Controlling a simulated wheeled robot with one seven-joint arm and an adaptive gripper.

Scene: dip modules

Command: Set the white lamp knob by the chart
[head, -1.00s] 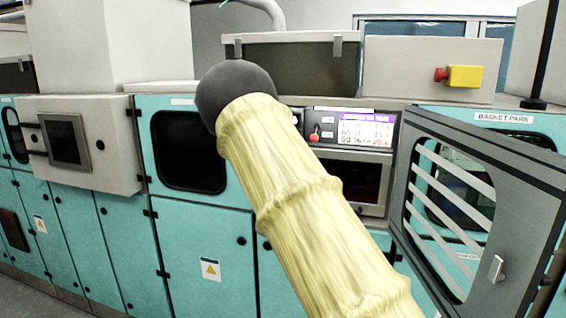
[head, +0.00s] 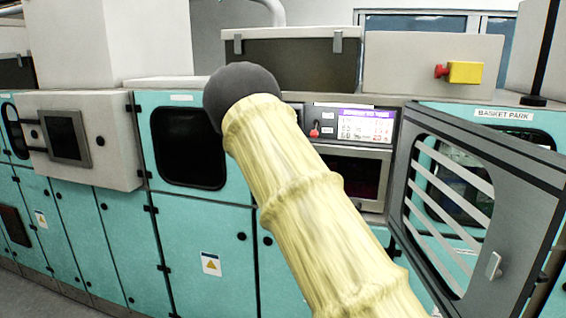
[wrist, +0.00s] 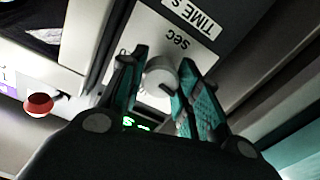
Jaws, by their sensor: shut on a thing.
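In the wrist view my gripper (wrist: 162,60) has its two teal fingers closed on a round white knob (wrist: 159,77), one finger on each side. The knob sits on a white plate marked "sec", beside a "TIME S…" label (wrist: 188,14). Green digits (wrist: 135,123) glow beside the fingers, partly covered. In the head view the chart (head: 366,126) is a purple-headed panel with rows of figures on the machine front. My yellow-sleeved arm with its dark round end hides the gripper and the held knob there.
A red knob (head: 314,130) sits left of the chart; it also shows in the wrist view (wrist: 39,105). A grey slatted door (head: 480,205) stands open at the right. A yellow box with a red button (head: 464,73) is above. Teal cabinets (head: 205,235) fill the front.

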